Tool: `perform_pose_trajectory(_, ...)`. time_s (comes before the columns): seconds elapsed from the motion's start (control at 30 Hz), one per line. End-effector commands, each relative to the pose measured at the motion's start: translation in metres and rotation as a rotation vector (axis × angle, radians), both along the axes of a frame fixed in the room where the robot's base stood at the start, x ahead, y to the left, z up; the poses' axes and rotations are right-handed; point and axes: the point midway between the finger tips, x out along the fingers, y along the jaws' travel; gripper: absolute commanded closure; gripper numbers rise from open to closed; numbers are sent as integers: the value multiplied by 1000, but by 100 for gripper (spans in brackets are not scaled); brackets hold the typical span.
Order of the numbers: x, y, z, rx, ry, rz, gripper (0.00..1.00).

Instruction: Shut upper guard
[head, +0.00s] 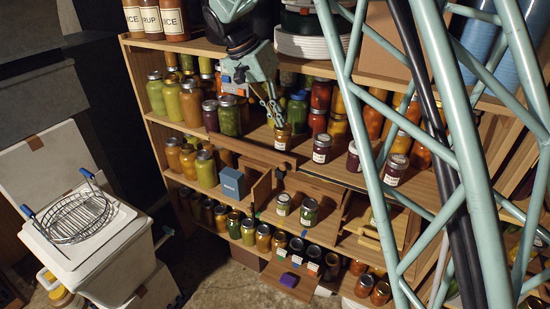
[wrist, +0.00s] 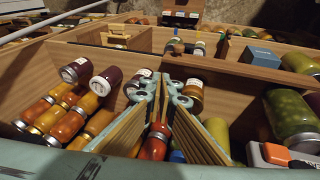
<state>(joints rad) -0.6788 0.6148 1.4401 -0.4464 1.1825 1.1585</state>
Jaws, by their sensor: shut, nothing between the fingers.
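A wooden guard strip (head: 252,152) runs along the front of the upper jar shelf, in front of the jars and below my gripper. In the wrist view a wooden strip (wrist: 240,72) that looks like this guard crosses the right half of the picture. I cannot tell how far open it stands. My gripper (head: 273,113) is over the upper shelf among the jars, with its fingers together and empty.
Dark-lidded jars (head: 322,147) stand right of my gripper, and green jars (head: 229,115) to its left. Below are a blue box (head: 232,182) and wooden compartments with jars (head: 308,212). A wire basket (head: 80,214) sits on a white box at left.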

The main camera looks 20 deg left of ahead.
Motion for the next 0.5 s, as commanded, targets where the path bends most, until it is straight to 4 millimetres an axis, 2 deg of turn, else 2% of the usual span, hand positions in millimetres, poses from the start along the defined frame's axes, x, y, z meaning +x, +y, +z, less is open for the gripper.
perform_pose_trajectory(0.1,-1,25,-15,-28,-3,1,100)
perform_pose_trajectory(0.5,-8,99,-62,-115,-35,-3,100)
